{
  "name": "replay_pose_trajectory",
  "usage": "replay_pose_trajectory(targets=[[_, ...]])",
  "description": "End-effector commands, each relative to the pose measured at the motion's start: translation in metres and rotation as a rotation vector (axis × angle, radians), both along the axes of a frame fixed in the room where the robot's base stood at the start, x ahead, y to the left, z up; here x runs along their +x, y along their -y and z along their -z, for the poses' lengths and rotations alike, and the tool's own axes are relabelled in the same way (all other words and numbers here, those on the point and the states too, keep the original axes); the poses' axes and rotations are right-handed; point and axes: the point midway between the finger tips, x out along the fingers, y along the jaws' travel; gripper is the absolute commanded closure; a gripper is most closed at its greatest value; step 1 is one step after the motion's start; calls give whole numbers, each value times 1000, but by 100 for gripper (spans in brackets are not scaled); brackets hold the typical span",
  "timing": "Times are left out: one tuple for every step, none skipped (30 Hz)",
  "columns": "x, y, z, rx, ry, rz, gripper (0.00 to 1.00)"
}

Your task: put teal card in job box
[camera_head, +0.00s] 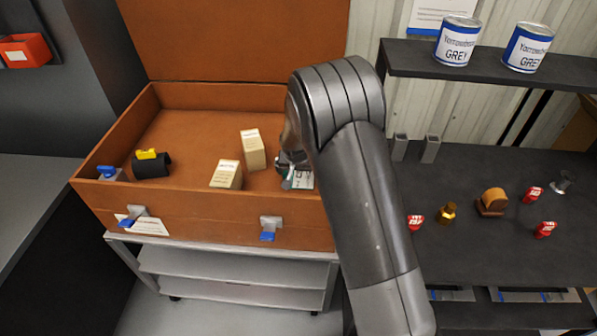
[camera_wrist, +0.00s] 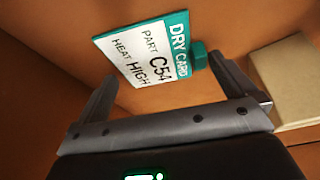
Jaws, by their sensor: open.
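In the head view my gripper (camera_head: 288,163) is inside the box, mostly hidden by my arm. The box lid stands open.
Two cream cartons (camera_head: 253,149) (camera_head: 226,174) and a black roll with a yellow piece (camera_head: 152,162) sit in the box. To the right, a dark bench (camera_head: 480,255) holds red-tagged items and brass parts. Two grey paint cans (camera_head: 457,41) (camera_head: 527,47) stand on a shelf above.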

Motion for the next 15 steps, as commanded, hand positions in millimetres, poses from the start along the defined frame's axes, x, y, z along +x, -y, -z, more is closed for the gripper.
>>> replay_pose_trajectory(targets=[[-2, -1, -6, 1, 2, 0, 0], [-3, -1, -9, 1, 2, 0, 0], [-5, -1, -15, 2, 2, -1, 0], [-7, -1, -20, 1, 2, 0, 0], [-10, -1, -25, 2, 2, -1, 0], [-13, -1, -32, 2, 3, -2, 0], [-15, -1, -38, 1, 3, -2, 0], [-17, -1, -44, 1, 3, -2, 0], [-20, -1, -51, 2, 3, -1, 0], [-23, -1, -56, 2, 3, -1, 0], [-25, 0, -61, 2, 2, -1, 0], [-28, 0, -69, 2, 3, -1, 0], [-30, -1, -73, 2, 3, -1, 0], [-32, -1, -78, 2, 3, -1, 0], [-34, -1, -84, 2, 2, -1, 0]])
